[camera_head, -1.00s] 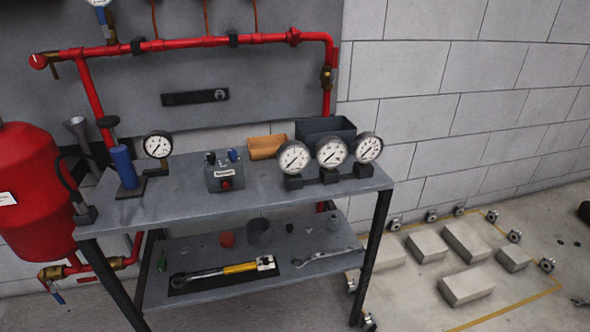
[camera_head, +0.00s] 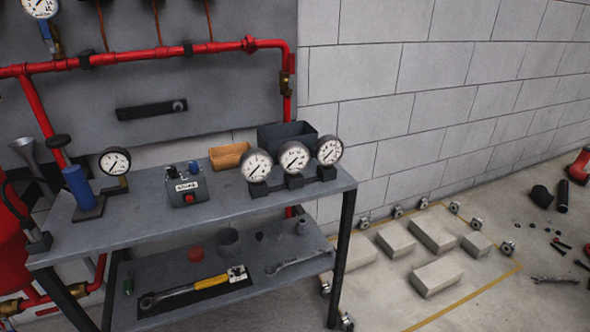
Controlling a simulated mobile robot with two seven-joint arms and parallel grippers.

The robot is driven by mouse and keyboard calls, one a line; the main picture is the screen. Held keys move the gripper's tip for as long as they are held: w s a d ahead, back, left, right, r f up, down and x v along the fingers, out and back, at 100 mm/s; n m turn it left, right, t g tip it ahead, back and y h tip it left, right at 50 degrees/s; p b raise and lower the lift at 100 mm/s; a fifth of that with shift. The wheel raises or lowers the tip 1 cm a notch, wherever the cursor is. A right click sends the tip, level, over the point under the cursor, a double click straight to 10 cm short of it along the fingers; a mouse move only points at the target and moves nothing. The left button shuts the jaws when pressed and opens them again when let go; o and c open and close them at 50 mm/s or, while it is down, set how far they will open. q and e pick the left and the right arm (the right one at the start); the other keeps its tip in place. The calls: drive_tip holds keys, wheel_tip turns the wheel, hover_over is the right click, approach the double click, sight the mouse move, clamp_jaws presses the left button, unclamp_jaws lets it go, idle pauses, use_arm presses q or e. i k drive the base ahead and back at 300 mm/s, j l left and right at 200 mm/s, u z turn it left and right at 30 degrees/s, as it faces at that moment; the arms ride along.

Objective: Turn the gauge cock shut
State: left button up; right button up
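More brass valve parts (camera_head: 76,290) show at the lower left. Neither of my grippers is in view.
A grey two-tier bench (camera_head: 215,207) stands ahead with several gauges, a control box (camera_head: 187,191) and a blue cylinder (camera_head: 78,185). Concrete blocks (camera_head: 433,235) lie on the floor at the right. A red tank (camera_head: 12,245) is at the left edge.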

sight(43, 26)
drive_tip(key=u, duration=1.25)
drive_tip(key=k+j, duration=0.05)
